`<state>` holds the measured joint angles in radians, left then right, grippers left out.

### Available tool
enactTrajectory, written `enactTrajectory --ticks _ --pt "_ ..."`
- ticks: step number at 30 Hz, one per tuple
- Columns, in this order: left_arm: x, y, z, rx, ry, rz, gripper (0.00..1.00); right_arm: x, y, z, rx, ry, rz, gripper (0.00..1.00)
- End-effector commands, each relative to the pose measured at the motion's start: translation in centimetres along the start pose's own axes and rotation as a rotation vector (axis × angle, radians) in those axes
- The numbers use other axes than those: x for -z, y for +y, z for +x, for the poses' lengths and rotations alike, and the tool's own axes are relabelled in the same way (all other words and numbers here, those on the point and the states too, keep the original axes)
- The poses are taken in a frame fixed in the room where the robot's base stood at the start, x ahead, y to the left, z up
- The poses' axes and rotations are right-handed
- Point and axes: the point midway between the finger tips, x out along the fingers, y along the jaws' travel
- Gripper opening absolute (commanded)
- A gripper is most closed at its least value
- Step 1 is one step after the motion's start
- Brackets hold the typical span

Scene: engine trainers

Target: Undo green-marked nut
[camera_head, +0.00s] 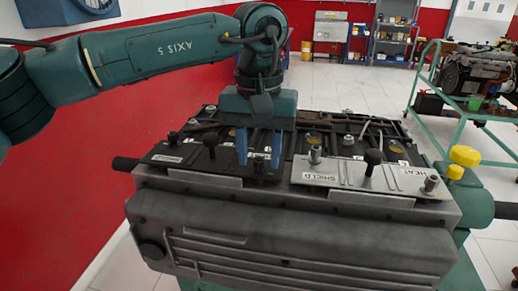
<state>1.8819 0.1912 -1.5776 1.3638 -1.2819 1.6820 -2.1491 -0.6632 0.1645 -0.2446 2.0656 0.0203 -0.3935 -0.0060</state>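The engine trainer (300,225) fills the lower middle, a grey block with a black top. My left gripper (259,150) points down over the middle of the engine top. Its two blue fingers are apart, with no nut visible between them. A black knob (258,165) shows just below the fingers. My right gripper is not in view.
The silver heat shield plate (340,172) lies right of the gripper, with a black knob (373,160) standing up from it. Another black knob (211,143) stands to the left. Yellow knobs (465,156) rise at the right end. A green trolley (425,80) stands behind right.

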Motion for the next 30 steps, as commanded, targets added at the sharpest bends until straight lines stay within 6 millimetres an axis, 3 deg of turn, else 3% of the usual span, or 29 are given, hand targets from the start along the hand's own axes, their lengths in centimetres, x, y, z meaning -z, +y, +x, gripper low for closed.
enactTrajectory --ticks 5,19,30 --pt "0.00 0.00 0.00 0.000 0.000 0.000 0.38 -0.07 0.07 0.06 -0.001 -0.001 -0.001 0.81" --pt "0.00 0.02 -0.05 0.000 0.000 0.000 0.00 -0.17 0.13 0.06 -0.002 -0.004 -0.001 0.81" --pt "0.01 0.03 -0.03 0.000 0.000 -0.038 0.00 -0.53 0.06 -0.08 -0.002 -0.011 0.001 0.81"
